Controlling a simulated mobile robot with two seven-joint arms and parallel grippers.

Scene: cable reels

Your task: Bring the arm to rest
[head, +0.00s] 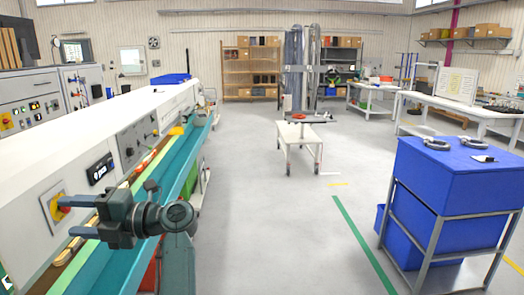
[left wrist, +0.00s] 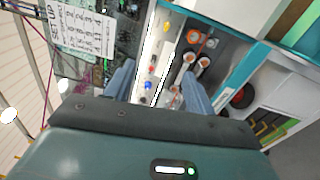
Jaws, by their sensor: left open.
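My left gripper (head: 84,217) is in the lower left of the head view, with its two fingers apart and pointing left. It is held in front of the long white machine (head: 40,170), near a red and yellow switch (head: 62,205). Nothing shows between its fingers. In the left wrist view the same gripper (left wrist: 155,85) has its fingers spread, with a shelf or panel of small coloured parts (left wrist: 150,60) behind them. My right gripper is not in view.
A teal channel (head: 170,180) runs along the machine. A blue box on a metal frame (head: 450,180) at the right carries two grey rings (head: 437,144). The grey floor (head: 270,220) between is clear.

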